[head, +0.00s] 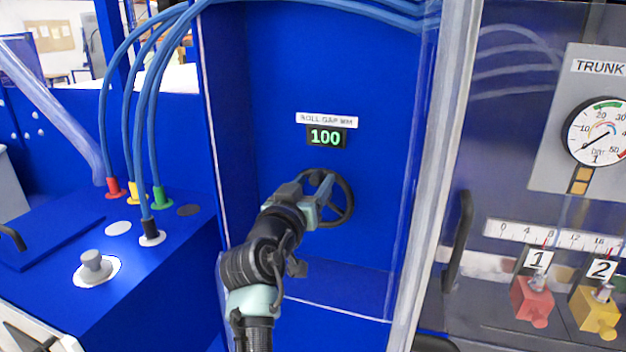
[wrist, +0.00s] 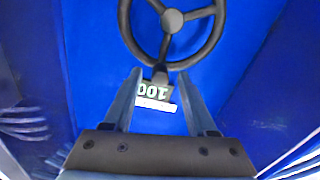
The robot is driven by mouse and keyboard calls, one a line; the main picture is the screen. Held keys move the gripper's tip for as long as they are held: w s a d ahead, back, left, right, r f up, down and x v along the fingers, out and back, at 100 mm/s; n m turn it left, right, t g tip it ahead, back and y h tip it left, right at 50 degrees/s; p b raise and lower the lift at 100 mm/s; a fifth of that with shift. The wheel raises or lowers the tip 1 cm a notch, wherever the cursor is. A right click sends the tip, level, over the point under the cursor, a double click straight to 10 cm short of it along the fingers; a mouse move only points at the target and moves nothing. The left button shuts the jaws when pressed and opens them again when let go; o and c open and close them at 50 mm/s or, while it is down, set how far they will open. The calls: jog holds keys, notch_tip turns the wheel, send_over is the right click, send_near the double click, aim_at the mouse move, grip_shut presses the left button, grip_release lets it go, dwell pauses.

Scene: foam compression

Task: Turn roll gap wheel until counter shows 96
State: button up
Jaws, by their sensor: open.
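The roll gap wheel (head: 346,200) is a dark handwheel with spokes on the blue panel. The counter (head: 326,136) above it shows 100 in green, under a white label reading ROLL GAP MM. In the wrist view the wheel (wrist: 172,22) fills the top, with a handle knob (wrist: 160,76) on its near rim. The counter (wrist: 152,89) appears upside down between my fingers. My gripper (wrist: 162,88) is open, its two fingers apart on either side of the knob. In the head view my gripper (head: 318,192) covers the wheel's left part. I cannot tell whether the fingers touch the knob.
A blue recess surrounds the wheel, with a pale frame edge (head: 430,170) on its right. To the left, blue hoses (head: 150,90) run into coloured fittings above a grey knob (head: 92,265). At right are a gauge (head: 598,132), a black handle (head: 459,240) and numbered red and yellow valves.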

jog(key=shift+w+d, duration=0.1)
jog(key=shift+w, duration=0.1)
grip_shut()
dwell(0.3)
dwell(1.1)
